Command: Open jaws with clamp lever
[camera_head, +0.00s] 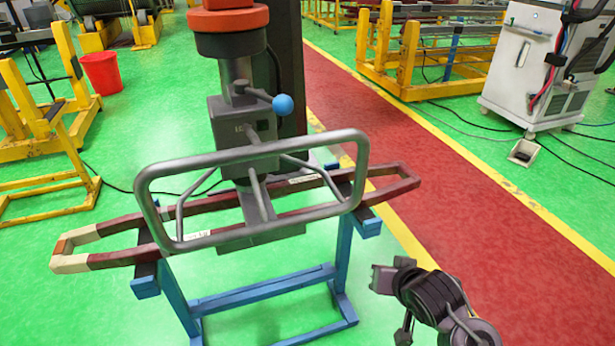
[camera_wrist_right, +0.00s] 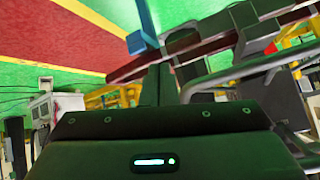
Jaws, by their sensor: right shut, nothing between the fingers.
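The clamp tool (camera_head: 243,125) hangs upright from an orange and dark mount (camera_head: 230,18). Its clamp lever (camera_head: 258,94) points right and ends in a blue ball knob (camera_head: 283,105). The lower jaw plate (camera_head: 262,234) sits at the maroon coil (camera_head: 112,260); whether the jaws grip it cannot be told. A grey frame handle (camera_head: 250,147) stands in front. My right arm is at the lower right, apart from the tool. My right gripper (camera_wrist_right: 157,70) is shut and empty in the wrist view, below the coil (camera_wrist_right: 205,46) and handle (camera_wrist_right: 240,68). My left gripper is not in view.
The coil rests on a blue stand (camera_head: 265,283). A white machine (camera_head: 535,65) stands at the upper right. Yellow racks (camera_head: 410,60) and a red bucket (camera_head: 102,74) are in the background. Floor between the stand and my right arm is clear.

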